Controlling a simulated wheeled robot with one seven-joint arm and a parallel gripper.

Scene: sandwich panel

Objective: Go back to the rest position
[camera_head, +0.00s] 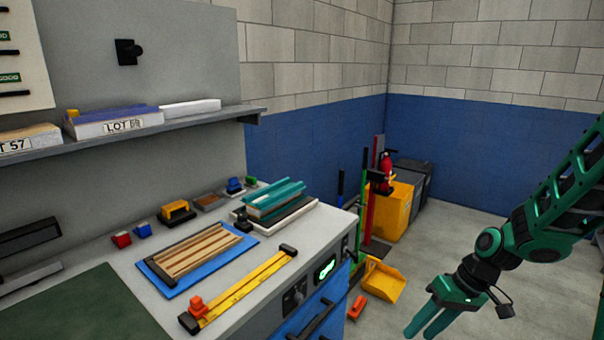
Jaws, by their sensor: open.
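My gripper (428,322) is at the lower right of the head view, green with a dark wrist. It hangs over the grey floor, to the right of the workbench and apart from it. Its fingers point down and left, spread open with nothing between them. The green arm reaches in from the right edge. The workbench (150,292) stands at the left. A wooden slatted panel on a blue mat (248,241) lies on it, with a yellow bar tool (245,287) in front. A teal stack of pieces (273,200) sits farther back on a pale base.
A shelf (215,114) with labelled boxes hangs above the bench. Small red, blue and yellow blocks stand at the bench's back. A yellow dustpan (384,281), a small orange object (357,307), a yellow bin (396,212) and a fire extinguisher (385,168) are beyond. Floor at right is clear.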

